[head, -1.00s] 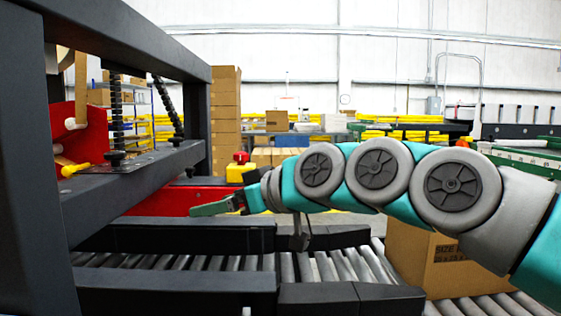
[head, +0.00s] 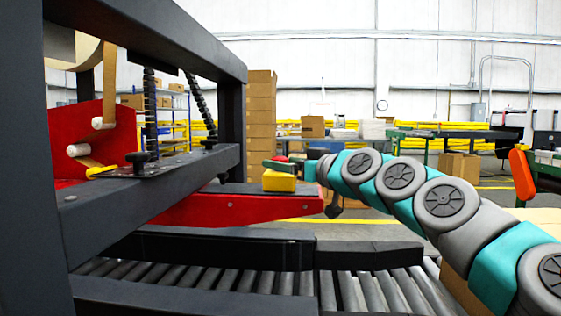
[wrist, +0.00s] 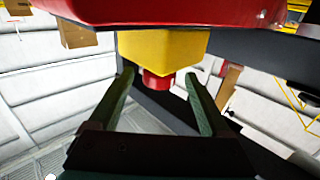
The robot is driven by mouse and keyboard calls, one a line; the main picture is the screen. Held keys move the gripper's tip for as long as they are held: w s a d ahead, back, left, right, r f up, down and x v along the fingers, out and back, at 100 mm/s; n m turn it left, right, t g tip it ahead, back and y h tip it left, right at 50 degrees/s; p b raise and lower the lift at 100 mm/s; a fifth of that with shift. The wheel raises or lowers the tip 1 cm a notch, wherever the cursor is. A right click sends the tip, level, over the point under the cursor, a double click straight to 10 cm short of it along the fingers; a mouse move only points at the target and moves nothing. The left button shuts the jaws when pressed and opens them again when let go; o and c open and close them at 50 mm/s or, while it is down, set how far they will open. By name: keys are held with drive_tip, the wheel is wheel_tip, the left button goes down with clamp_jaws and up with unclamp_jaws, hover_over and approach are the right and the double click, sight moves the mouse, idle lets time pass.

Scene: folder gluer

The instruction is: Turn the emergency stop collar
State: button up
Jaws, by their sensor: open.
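The emergency stop is a yellow box (head: 280,182) on the red machine arm, with a red collar on it. In the wrist view, the yellow box (wrist: 160,58) appears upside down with the red collar (wrist: 157,82) below it. My gripper (wrist: 161,78) is open, its two green fingers on either side of the red collar, with visible gaps. In the head view, my gripper (head: 284,165) reaches in from the right at the top of the yellow box. Its green finger hides most of the collar.
The red machine arm (head: 240,209) runs beneath the yellow box. A dark frame beam (head: 160,180) stands to the left. A roller conveyor (head: 350,290) with black rails lies below. Stacked cartons (head: 261,120) stand behind. The space above the box looks clear.

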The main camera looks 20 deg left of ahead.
drive_tip(key=shift+x, duration=1.1)
drive_tip(key=shift+c, duration=0.4)
clamp_jaws()
